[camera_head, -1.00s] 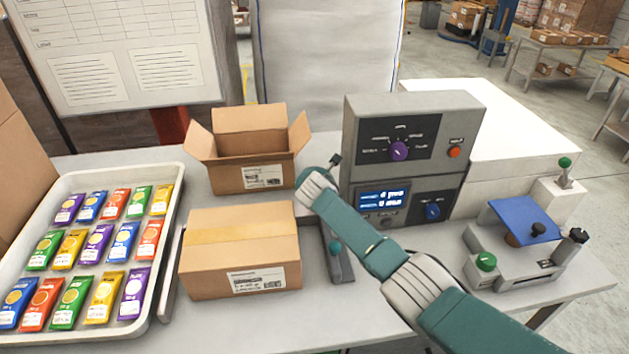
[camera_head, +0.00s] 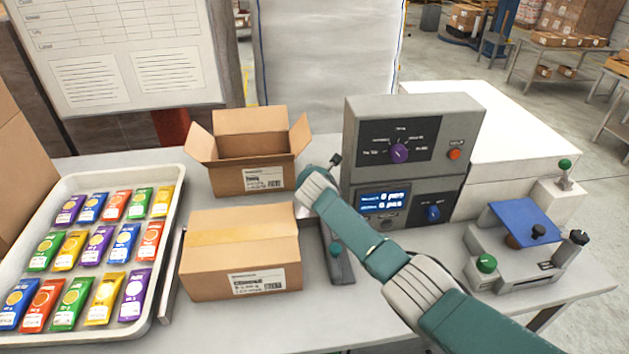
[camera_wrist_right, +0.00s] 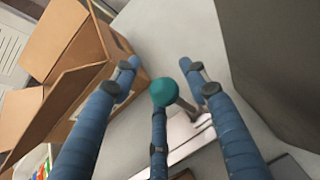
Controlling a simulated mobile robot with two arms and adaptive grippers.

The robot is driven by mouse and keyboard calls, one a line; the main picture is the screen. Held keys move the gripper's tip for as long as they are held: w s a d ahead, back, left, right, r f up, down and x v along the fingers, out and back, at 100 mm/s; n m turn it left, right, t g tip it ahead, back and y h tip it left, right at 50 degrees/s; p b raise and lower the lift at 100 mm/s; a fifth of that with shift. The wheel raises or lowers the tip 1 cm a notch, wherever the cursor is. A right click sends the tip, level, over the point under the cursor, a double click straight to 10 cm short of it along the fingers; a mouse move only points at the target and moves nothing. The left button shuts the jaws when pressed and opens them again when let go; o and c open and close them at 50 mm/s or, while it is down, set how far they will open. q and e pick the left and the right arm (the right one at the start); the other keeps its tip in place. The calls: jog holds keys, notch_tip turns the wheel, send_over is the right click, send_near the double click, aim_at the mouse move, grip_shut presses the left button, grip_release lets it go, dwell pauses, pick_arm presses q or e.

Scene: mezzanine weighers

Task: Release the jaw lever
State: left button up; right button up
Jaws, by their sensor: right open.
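In the right wrist view, a lever with a teal ball knob (camera_wrist_right: 163,92) stands on a short stalk above a grey metal base (camera_wrist_right: 190,135). My right gripper (camera_wrist_right: 165,80) is open, with its blue fingers spread around the knob; I see no clear contact. My left gripper is not in view.
A closed carton (camera_head: 240,265) and an open carton (camera_head: 255,178) stand left of the fixture. The grey control box (camera_head: 360,108) stands right of it. A tray (camera_head: 172,205) of colored packets lies farther left. A clamp device with a blue plate (camera_head: 520,218) sits at right.

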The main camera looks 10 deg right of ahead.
jog(key=v, duration=1.2)
